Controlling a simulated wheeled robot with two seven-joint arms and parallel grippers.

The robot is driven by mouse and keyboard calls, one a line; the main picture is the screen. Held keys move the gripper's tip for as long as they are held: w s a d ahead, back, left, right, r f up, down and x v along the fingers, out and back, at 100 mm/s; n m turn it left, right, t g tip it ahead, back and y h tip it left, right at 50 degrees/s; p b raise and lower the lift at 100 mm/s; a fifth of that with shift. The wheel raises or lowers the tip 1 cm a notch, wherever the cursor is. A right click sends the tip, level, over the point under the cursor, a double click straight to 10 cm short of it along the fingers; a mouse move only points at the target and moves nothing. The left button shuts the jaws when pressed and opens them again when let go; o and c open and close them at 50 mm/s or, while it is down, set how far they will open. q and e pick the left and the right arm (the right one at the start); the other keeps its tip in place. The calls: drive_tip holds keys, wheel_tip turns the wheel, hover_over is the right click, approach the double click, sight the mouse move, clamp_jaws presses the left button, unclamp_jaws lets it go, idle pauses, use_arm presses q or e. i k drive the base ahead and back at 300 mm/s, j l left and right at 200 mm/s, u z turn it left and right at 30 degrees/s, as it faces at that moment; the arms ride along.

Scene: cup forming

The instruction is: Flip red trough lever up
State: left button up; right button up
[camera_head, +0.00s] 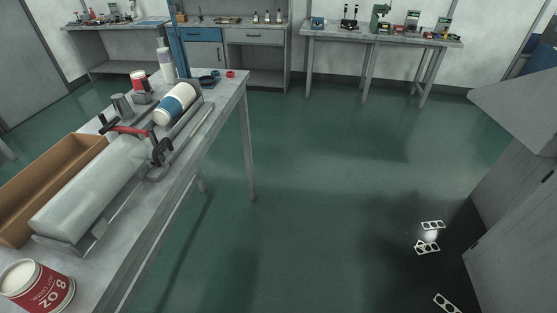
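A red lever (130,129) lies low and nearly flat across a grey forming machine on the table at left. Black clamp-like parts (161,151) stand at its right end, and another dark part is at its left end. A long pale grey rounded trough body (92,188) runs from the lever toward the near side. A cup with a blue band (175,104) lies on its side beyond the lever, on the rails. Neither of my grippers shows in the head view.
The grey table (150,256) fills the left side. A brown open box (48,187) lies along the trough, and a red and white 8 oz cup (37,287) stands near. Workbenches (375,40) line the back wall. The green floor (320,170) in the middle is clear; grey panels (515,215) stand at right.

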sight(109, 126)
drive_tip(key=u, duration=1.3)
drive_tip(key=i+l+u, duration=0.45)
drive_tip(key=l, duration=0.25)
drive_tip(key=i+l+u, duration=0.15)
drive_tip(key=l+u, duration=0.35)
drive_tip(key=l, duration=0.3)
drive_tip(key=l+u, duration=0.45)
drive_tip(key=l, duration=0.4)
drive_tip(key=l+u, duration=0.5)
drive_tip(key=l, duration=0.4)
